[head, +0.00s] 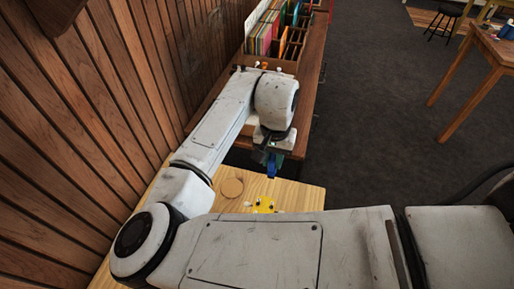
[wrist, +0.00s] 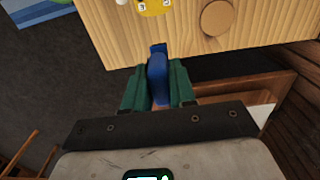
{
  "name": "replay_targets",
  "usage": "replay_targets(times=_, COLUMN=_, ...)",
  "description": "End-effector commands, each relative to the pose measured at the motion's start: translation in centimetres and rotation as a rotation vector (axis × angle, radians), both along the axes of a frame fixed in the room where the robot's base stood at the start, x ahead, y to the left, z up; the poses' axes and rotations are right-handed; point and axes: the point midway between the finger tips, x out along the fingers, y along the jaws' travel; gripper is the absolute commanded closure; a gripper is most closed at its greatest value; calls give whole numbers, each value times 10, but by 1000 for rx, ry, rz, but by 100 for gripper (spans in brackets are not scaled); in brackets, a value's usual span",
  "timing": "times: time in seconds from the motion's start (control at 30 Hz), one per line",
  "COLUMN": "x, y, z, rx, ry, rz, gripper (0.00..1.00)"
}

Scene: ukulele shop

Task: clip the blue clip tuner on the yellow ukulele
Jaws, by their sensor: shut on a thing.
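My gripper (wrist: 159,85) has green fingers and is shut on the blue clip tuner (wrist: 157,66), which stands between the fingertips. In the head view the blue tuner (head: 271,165) hangs below my wrist, beyond the far edge of the light wood table. The yellow ukulele's headstock (head: 262,206) shows in the head view just past my arm; the rest of it is hidden behind my arm. In the wrist view part of the yellow headstock (wrist: 153,7) shows at the top edge, apart from the tuner.
The light wood table (wrist: 185,50) carries a round brown disc (wrist: 216,18), seen also in the head view (head: 232,187). A wooden bench with a record rack (head: 281,66) stands beyond. A plank wall (head: 75,110) runs along the left. Dark floor is free on the right, before another table (head: 490,50).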

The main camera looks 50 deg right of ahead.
Motion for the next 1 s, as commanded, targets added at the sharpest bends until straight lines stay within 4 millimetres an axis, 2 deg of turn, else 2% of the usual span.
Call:
replay_targets(times=0.27, x=0, y=0, z=-9, rx=0, ry=0, rz=0, gripper=100)
replay_targets(times=1.0, x=0, y=0, z=-60, rx=-1, ry=1, rz=1, gripper=100)
